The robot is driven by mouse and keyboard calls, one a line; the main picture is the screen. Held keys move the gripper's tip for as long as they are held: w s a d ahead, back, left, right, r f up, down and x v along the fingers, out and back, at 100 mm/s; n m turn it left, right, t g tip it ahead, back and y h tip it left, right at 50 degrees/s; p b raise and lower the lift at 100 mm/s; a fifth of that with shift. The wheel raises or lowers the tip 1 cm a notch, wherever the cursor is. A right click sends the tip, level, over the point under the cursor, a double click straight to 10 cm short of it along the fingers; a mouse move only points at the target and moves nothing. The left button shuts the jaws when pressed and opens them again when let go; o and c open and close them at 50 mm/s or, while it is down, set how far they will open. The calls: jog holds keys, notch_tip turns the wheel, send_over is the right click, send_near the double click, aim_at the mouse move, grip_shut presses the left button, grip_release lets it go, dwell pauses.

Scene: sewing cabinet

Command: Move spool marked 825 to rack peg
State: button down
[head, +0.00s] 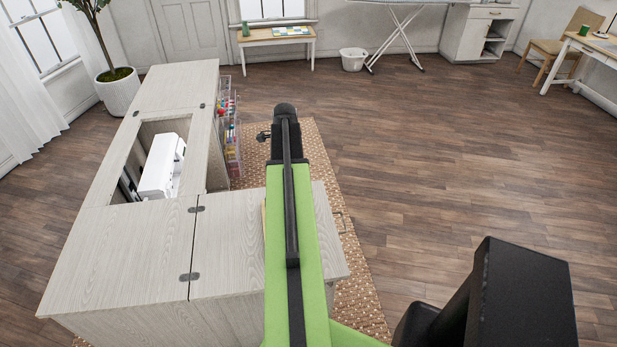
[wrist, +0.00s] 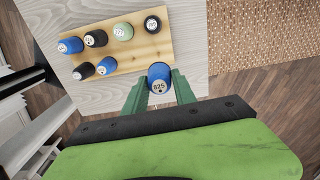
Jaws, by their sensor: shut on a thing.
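The blue spool marked 825 (wrist: 159,74) is between the two green fingers of my gripper (wrist: 158,86) in the wrist view, its numbered end facing the camera. My gripper is shut on it. The light wooden rack (wrist: 150,52) lies just beyond, holding several blue, black and pale green spools in two rows. The front row's right part is bare wood; no separate peg can be made out there. The held spool is just off the rack's near edge in the picture; its height is unclear. In the head view my arm hides the spool and most of the rack.
The rack lies on the pale wood cabinet top (head: 235,255). A white sewing machine (head: 162,165) sits in the cabinet's opening. A clear organizer with coloured items (head: 228,135) hangs on the cabinet side. A woven rug (head: 362,300) and open wooden floor (head: 450,160) lie to the right.

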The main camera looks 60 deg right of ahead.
jog(key=shift+w+a, duration=0.3)
jog(key=shift+w, duration=0.1)
jog(key=shift+f+b, duration=3.2)
jog(key=shift+b, duration=0.05)
jog(key=shift+f, duration=0.1)
jog(key=shift+f+b, duration=1.3)
jog(key=shift+b, duration=0.1)
jog(key=shift+f, duration=0.1)
jog(key=c, duration=0.9)
grip_release()
